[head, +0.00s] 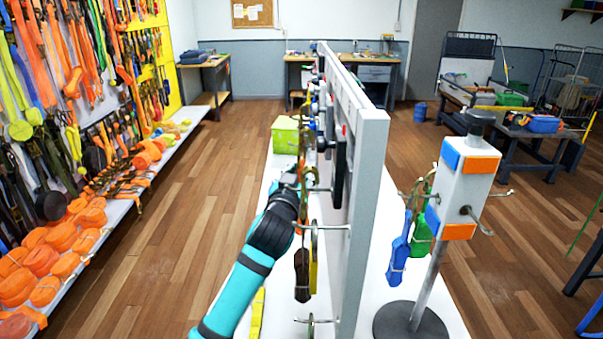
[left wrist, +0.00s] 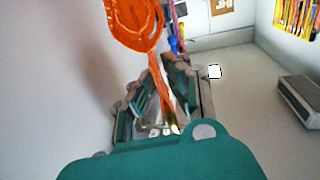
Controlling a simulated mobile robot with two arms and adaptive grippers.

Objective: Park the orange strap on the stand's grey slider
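My left gripper (head: 300,172) is at the left face of the upright panel, at the end of my teal arm. In the left wrist view its fingers (left wrist: 160,88) stand apart, with the narrow part of an orange strap (left wrist: 134,24) running between them. The strap's wide loop lies beyond the fingertips; firm contact is not clear. In the head view a bit of orange shows by the gripper, mostly hidden. The stand (head: 467,185), right of the panel, has a white head with orange and blue patches and metal hooks. I cannot pick out its grey slider surely. My right gripper is out of view.
The panel (head: 368,160) stands on a white table between my left gripper and the stand. Dark and yellow straps (head: 303,275) hang near my arm. A blue strap (head: 399,252) and a green strap (head: 421,238) hang left of the stand. A lime box (head: 285,136) is behind.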

